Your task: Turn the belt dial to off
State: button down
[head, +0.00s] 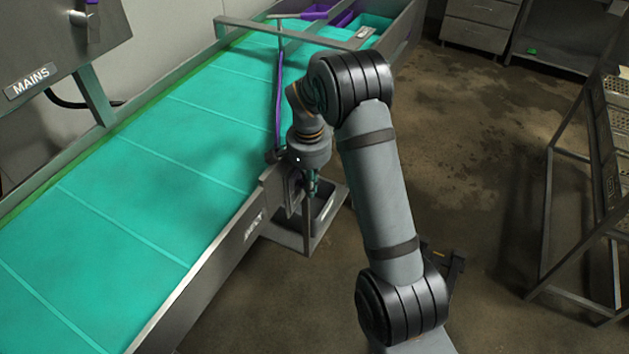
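The teal conveyor belt (130,205) runs diagonally from the lower left to the top. No belt dial can be made out; the part of the belt's near side rail by my gripper is partly hidden by my wrist. My gripper (298,198) points down beside that rail, around the middle of the picture. Its fingers are small, dark and mostly covered, so I cannot tell whether they are open or touching anything.
A purple bar (279,100) lies along the belt near my wrist. A grey open bin (326,208) stands beside the rail, close to my gripper. A MAINS panel (50,45) is at the upper left. A rack (548,210) stands right, with bare floor between.

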jog(key=shift+s+f, duration=0.4)
jog(key=shift+f, duration=0.05)
dwell(0.3)
jog(key=shift+w, duration=0.1)
jog(key=s+a+r, duration=0.4)
jog(key=s+r, duration=0.4)
jog(key=r, duration=0.2)
jog(key=shift+a+r+b, duration=0.3)
jog(key=shift+r+b, duration=0.1)
jog(key=shift+s, duration=0.1)
jog(key=w+d+f+p, duration=0.1)
jog(key=w+d+f, duration=0.3)
jog(key=w+f, duration=0.4)
jog(key=shift+w+d+f, duration=0.15)
jog(key=shift+w+f, duration=0.1)
jog(key=shift+f, duration=0.2)
